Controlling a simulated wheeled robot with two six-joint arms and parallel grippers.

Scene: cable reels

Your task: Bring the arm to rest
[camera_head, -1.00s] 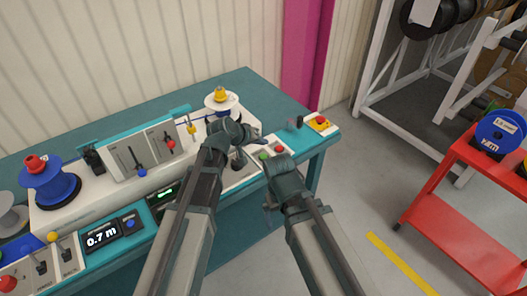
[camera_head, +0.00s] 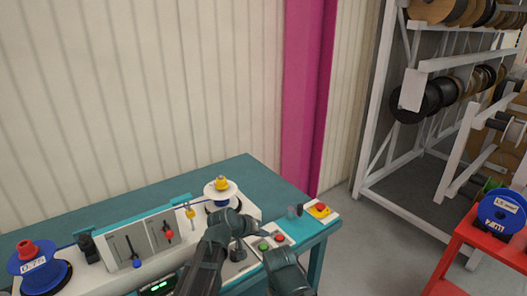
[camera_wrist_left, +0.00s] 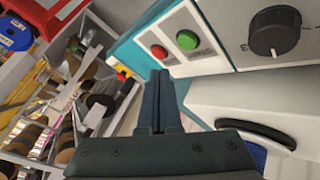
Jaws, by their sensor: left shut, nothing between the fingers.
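My left gripper (camera_head: 262,234) is over the right part of the teal workbench, near the green button (camera_head: 263,246) and red button (camera_head: 280,238). In the left wrist view its fingers (camera_wrist_left: 160,75) are shut together with nothing between them. The green button (camera_wrist_left: 187,40) and red button (camera_wrist_left: 159,52) show just beyond the fingertips there. I cannot tell whether the fingers touch the panel. My right arm's dark end (camera_head: 287,275) is at the bottom of the head view, right of the left arm. Its fingers cannot be made out.
The workbench (camera_head: 120,222) carries a blue reel (camera_head: 45,275), a white reel with a yellow knob (camera_head: 221,187), levers and a yellow-and-red stop button (camera_head: 319,209). A red cart (camera_head: 490,243) with a blue reel (camera_head: 501,211) and a white rack (camera_head: 373,120) stand right. Grey floor lies between.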

